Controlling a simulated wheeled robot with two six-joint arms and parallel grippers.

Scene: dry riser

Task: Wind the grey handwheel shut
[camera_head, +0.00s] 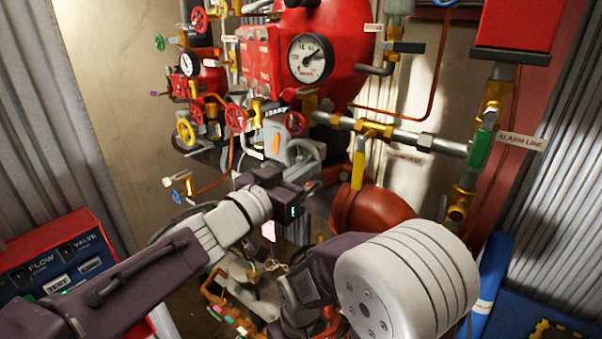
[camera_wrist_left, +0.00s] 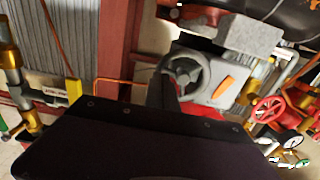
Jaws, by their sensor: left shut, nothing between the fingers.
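The grey handwheel (camera_head: 305,152) is on the grey box-like unit with an orange mark, in the middle of the red valve assembly. It also shows in the left wrist view (camera_wrist_left: 184,73), where its rim and spokes are clear. My left gripper (camera_head: 312,186) is just below and in front of the handwheel in the head view. In the left wrist view its dark fingers (camera_wrist_left: 161,88) are together, beside the wheel's left rim; I cannot tell if they touch it. Nothing is held. My right arm crosses the lower middle of the head view, and its fingers are hidden.
A red flanged pipe (camera_head: 372,212) and a yellow lever (camera_head: 358,165) stand close to the right of my left gripper. Red handwheels (camera_head: 236,118) and gauges (camera_head: 311,58) crowd above. A red and blue case (camera_head: 62,255) is at the lower left.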

